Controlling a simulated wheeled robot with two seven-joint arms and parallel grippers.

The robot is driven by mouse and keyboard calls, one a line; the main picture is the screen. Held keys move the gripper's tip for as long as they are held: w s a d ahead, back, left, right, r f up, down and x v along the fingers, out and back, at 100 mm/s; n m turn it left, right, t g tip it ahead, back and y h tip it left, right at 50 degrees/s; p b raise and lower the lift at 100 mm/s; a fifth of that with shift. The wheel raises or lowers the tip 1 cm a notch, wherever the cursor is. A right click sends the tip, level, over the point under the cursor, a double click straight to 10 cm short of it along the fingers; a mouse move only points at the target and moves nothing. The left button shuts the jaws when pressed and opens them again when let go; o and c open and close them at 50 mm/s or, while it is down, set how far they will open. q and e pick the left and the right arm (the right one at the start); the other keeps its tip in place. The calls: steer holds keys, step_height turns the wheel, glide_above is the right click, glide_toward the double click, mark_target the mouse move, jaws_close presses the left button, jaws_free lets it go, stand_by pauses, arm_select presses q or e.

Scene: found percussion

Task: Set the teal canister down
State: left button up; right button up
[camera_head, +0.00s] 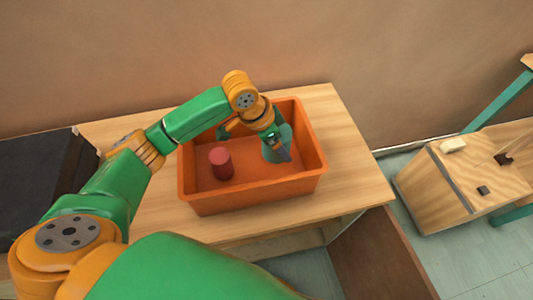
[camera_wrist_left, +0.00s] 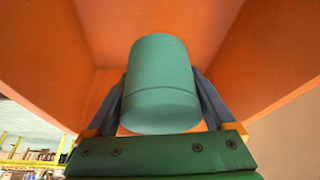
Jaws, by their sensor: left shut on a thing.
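The teal canister (camera_head: 275,150) is inside the orange bin (camera_head: 253,195), in its right part in the head view. My left gripper (camera_head: 279,145) reaches down into the bin and is shut on the canister. In the left wrist view the canister (camera_wrist_left: 161,85) sits between the two fingers, with orange bin walls (camera_wrist_left: 60,45) around it. I cannot tell whether its base touches the bin floor. My right gripper is not in view.
A dark red cylinder (camera_head: 221,163) stands in the left part of the bin. The bin is on a light wooden table (camera_head: 355,175). A black box (camera_head: 38,170) is at the far left. A wooden box (camera_head: 450,185) with small items on top stands at the right.

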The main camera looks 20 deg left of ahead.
arm_select(q)
step_height(320, 180, down, 5)
steer(key=shift+r, duration=0.15)
steer(key=shift+s+d, duration=0.1)
steer(key=o, duration=1.2)
steer(key=shift+o, duration=0.2)
steer(key=p+v, duration=0.1)
steer(key=v, duration=1.1)
